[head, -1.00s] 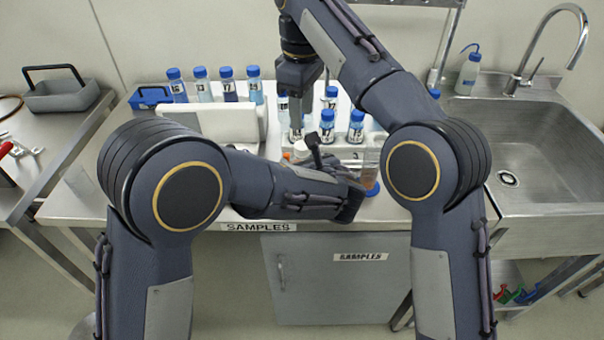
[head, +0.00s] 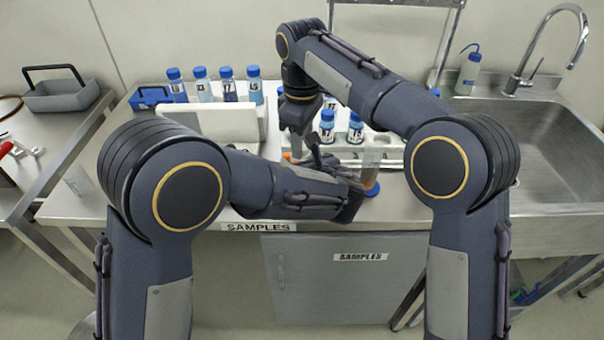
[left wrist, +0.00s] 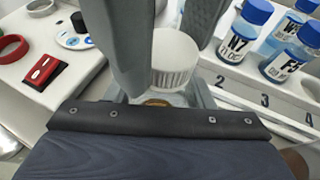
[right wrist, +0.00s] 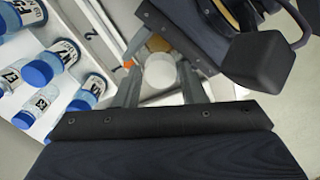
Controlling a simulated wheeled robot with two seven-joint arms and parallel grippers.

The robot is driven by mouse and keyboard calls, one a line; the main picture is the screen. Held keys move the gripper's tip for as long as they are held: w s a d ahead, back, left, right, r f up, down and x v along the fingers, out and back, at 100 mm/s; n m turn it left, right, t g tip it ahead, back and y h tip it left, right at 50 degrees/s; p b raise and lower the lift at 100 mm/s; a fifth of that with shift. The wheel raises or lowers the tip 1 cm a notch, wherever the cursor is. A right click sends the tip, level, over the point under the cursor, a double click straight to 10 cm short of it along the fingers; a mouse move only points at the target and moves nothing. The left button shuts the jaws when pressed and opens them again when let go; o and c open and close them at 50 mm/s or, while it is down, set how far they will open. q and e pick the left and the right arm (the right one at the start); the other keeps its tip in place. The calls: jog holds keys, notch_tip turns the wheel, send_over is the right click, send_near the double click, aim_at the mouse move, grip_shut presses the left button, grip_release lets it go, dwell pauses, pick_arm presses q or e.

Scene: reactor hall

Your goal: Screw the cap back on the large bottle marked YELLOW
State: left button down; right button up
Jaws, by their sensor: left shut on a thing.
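A white ribbed cap (left wrist: 175,60) shows in the left wrist view, and from above in the right wrist view (right wrist: 158,72). My right gripper (right wrist: 160,76) points down with a finger on each side of the cap; it looks open, with little gap. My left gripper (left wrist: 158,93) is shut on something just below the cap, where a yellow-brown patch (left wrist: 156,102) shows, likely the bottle. Most of that bottle is hidden and I see no YELLOW marking. I cannot tell whether the cap rests on its mouth. In the head view my left forearm hides the left gripper.
Blue-capped bottles stand in a white rack (head: 397,152) just right of the grippers, several more behind a white block (head: 225,122). A vessel with brown liquid (head: 371,172) stands near the bench's front edge. A sink (head: 540,150) lies right.

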jog(key=c, duration=0.7)
jog(key=shift+o, duration=0.2)
jog(key=m, duration=0.8)
jog(key=o, duration=1.1)
jog(key=shift+o, duration=0.2)
notch_tip(320, 180, up, 7)
jog(key=shift+r, duration=0.2)
